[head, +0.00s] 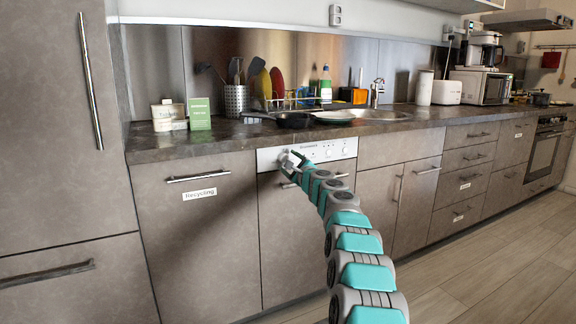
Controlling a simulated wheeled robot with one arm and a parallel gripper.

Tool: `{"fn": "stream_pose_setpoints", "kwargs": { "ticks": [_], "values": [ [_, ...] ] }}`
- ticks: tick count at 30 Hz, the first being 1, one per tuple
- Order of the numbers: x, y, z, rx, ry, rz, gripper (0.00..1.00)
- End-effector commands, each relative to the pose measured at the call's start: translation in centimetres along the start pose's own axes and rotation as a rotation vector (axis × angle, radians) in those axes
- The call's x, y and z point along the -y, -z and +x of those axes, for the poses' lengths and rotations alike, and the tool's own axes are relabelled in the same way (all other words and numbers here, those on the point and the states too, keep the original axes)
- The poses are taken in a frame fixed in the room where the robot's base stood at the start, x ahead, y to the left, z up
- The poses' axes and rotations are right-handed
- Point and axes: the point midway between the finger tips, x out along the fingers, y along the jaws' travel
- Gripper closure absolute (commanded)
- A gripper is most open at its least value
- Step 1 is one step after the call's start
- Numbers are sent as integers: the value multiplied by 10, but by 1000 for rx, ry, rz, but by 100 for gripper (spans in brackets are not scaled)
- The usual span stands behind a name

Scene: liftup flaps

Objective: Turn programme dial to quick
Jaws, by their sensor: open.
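The dishwasher control panel (320,151) is a pale metal strip under the counter edge, with a few round knobs on its right part. One knob (329,153) shows clear of my arm. My gripper (287,161) is open at the left part of the panel, in front of it. It covers that part, so a programme dial there is hidden. I cannot tell whether the fingers touch anything. The dial markings are too small to read.
A handle (340,176) runs below the panel, partly behind my arm. The counter (170,148) juts above, with a black pan (293,120) and a sink (375,114). A drawer labelled Recycling (199,194) is left. Floor is free at the right.

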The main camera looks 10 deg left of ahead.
Motion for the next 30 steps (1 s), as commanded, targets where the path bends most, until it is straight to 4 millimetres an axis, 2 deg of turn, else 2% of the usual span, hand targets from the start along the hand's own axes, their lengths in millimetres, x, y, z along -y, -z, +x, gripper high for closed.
{"fn": "stream_pose_setpoints", "kwargs": {
  "ticks": [5,18,30],
  "values": [
    [-5,1,-16,3,-2,9,26],
    [0,0,-56,3,2,5,26],
    [-2,0,-68,3,-2,5,26]
  ]
}}
